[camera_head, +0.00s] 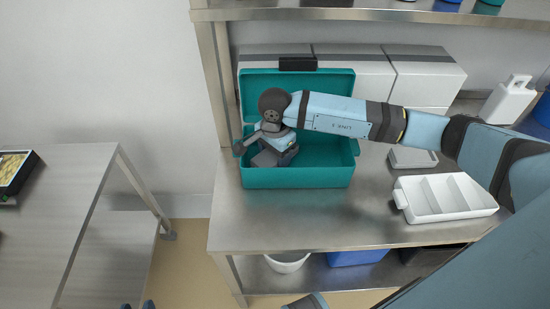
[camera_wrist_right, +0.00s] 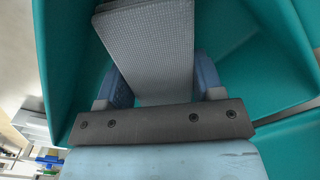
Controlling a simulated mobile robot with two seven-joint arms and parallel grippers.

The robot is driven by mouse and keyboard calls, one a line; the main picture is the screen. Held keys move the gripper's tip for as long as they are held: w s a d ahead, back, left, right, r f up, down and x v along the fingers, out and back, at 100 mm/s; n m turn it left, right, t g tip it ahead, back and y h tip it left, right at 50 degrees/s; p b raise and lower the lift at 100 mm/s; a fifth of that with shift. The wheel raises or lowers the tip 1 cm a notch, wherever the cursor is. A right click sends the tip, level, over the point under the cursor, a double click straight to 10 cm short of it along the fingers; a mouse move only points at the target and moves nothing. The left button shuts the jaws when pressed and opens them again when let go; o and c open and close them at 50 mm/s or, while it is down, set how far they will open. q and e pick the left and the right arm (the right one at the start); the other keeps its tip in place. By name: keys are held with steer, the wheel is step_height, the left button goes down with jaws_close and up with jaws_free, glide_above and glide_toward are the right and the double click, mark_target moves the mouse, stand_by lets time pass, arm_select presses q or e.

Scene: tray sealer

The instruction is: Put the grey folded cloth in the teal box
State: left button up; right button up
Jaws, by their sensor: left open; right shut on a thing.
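The teal box (camera_head: 300,178) stands on the steel table with its lid raised at the back. My right gripper (camera_head: 277,146) reaches down into the left part of the box. It is shut on the grey folded cloth (camera_head: 268,158), which is inside the box walls. In the right wrist view the cloth (camera_wrist_right: 150,45) sits between the blue fingers of my right gripper (camera_wrist_right: 162,88), with teal walls (camera_wrist_right: 285,85) around it. I cannot tell whether the cloth touches the box floor. My left gripper (camera_head: 137,305) shows only its fingertips at the bottom edge, apart and empty.
A white divided tray (camera_head: 445,197) and a small grey item (camera_head: 413,157) lie right of the box. White boxes (camera_head: 428,75) stand behind it, below a shelf (camera_head: 370,14). A side table (camera_head: 60,215) is at the left. The table front before the box is clear.

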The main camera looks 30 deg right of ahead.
steer(key=shift+f, duration=0.95)
steer(key=shift+f, duration=0.1)
steer(key=shift+f+b, duration=0.15)
steer(key=shift+b, duration=0.15)
steer(key=o, duration=0.9)
steer(key=shift+r, duration=0.2)
step_height(320, 180, up, 12)
steer(key=shift+r+p, duration=0.1)
steer(key=shift+p, duration=0.85)
steer(key=shift+s, duration=0.1)
